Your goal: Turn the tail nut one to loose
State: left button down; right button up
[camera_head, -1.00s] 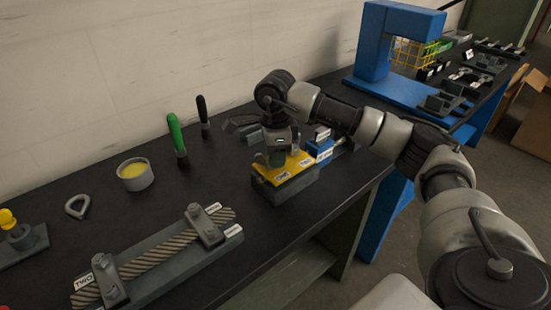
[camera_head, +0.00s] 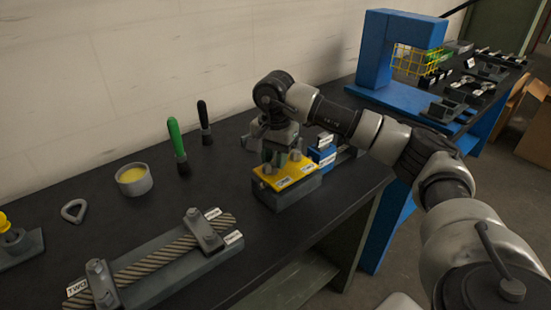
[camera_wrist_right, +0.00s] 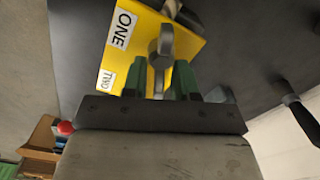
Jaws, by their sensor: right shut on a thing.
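A yellow plate (camera_head: 292,177) with white labels, one reading ONE in the wrist view (camera_wrist_right: 121,29), lies on a grey block (camera_head: 290,196). Grey bolt or nut shapes stand up from it, one at its left end (camera_head: 267,169). My right gripper (camera_head: 281,156) is above the plate, pointing down. In the wrist view its green fingers (camera_wrist_right: 160,82) are shut on a grey part, like a spanner or nut (camera_wrist_right: 160,48), over the plate. The fingers hide part of it, so I cannot tell its exact shape. My left gripper is not in view.
A blue block (camera_head: 322,154) stands just behind the plate. A rope fixture (camera_head: 170,262) lies at the front left. A cup of yellow stuff (camera_head: 134,179), a green-handled tool (camera_head: 176,145) and a black-handled tool (camera_head: 204,120) stand left. A blue frame (camera_head: 376,50) stands further back.

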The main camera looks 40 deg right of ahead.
aim_at(274, 154)
jog(key=shift+a+f+n, duration=0.15)
jog(key=shift+f+n, duration=0.1)
jog(key=shift+n, duration=0.85)
jog(key=o, duration=0.6)
jog(key=shift+w, duration=0.1)
notch_tip(274, 154, up, 11)
jog(key=shift+f, duration=0.1)
